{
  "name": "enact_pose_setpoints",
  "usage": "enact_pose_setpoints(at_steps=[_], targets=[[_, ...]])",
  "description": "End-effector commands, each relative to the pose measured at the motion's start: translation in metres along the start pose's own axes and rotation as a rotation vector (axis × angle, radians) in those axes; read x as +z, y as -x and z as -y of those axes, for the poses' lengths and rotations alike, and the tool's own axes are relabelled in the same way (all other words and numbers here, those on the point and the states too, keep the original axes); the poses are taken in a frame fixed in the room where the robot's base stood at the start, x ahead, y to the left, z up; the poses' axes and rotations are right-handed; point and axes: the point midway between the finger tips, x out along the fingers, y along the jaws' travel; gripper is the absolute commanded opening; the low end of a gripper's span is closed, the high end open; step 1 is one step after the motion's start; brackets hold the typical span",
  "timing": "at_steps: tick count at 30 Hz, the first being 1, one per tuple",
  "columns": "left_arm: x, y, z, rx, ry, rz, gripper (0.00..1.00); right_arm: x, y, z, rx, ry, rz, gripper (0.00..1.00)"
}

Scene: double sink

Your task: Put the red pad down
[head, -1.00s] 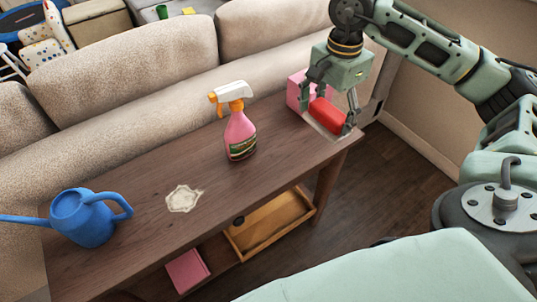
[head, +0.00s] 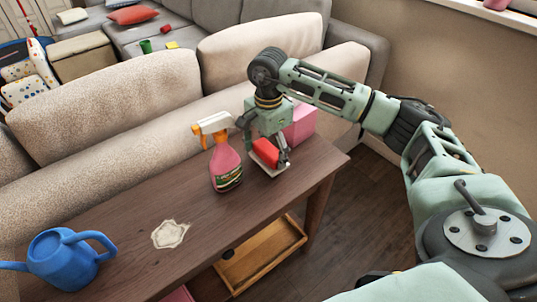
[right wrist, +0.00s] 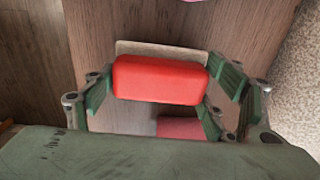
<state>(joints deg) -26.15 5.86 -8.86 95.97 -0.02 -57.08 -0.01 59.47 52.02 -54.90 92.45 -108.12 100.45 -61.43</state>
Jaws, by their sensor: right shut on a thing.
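My right gripper (head: 268,152) is shut on the red pad (head: 265,155), which has a pale flat underside. It holds the pad over the wooden table, close to the right of the spray bottle. In the right wrist view the red pad (right wrist: 160,78) sits between the two fingers, its pale layer (right wrist: 150,48) showing along one edge. I cannot tell whether the pad touches the tabletop. A pale, irregular patch (head: 170,234) lies on the table, left of the pad. My left gripper is not in view.
The pink spray bottle (head: 226,168) stands just left of my right gripper. A pink box (head: 300,126) is behind it to the right. A blue watering can (head: 62,258) stands at the left. The sofa back (head: 120,110) borders the table (head: 120,215). A wooden tray (head: 262,257) is below.

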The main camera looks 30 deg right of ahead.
Motion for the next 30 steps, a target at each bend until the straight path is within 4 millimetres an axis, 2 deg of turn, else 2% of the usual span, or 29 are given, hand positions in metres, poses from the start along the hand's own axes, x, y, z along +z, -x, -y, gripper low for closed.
enact_pose_setpoints(at_steps=[1, 3, 7, 16, 17, 21, 23, 30], targets=[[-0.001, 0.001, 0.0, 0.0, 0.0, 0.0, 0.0, 0.0, -0.01, -0.001, 0.004, 0.0, 0.001, 0.57], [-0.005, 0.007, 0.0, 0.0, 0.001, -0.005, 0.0, 0.0, -0.016, -0.001, 0.002, 0.001, 0.001, 0.57], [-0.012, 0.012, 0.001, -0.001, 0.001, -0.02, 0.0, 0.0, -0.016, 0.0, -0.001, 0.001, 0.001, 0.57], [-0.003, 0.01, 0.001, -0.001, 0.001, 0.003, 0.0, 0.0, -0.019, 0.0, 0.0, 0.0, 0.001, 0.57], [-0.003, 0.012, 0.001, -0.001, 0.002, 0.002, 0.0, 0.0, -0.019, 0.0, 0.0, 0.0, 0.001, 0.79], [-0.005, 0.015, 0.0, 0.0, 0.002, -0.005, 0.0, 0.0, -0.019, 0.0, 0.0, 0.0, 0.001, 0.91], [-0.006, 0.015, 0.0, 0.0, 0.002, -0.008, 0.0, 0.0, -0.019, 0.0, 0.0, 0.0, 0.001, 0.96], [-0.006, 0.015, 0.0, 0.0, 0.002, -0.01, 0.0, 0.0, -0.019, 0.0, 0.0, 0.0, 0.001, 0.96]])
